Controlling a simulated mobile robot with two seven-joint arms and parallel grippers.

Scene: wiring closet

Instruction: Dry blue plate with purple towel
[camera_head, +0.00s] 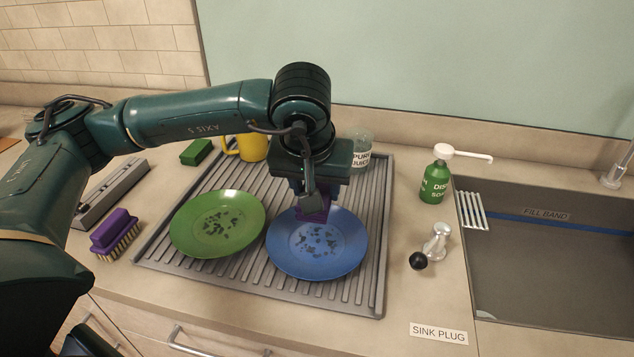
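The blue plate (295,260) lies on the grey ribbed draining rack, with dark wet-looking spots around its middle. My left gripper (313,203) comes down from above over the plate's far part. A purple thing, likely the folded towel (314,213), is at its fingertips, low over or touching the plate; I cannot tell which. The gripper appears shut on it, and its fingers are mostly hidden by the wrist. My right gripper is not in view.
A green plate (195,228) with similar spots lies left of the blue one. A purple brush (113,232), green sponge (196,152), yellow mug (252,148) and labelled jar (362,147) stand around.

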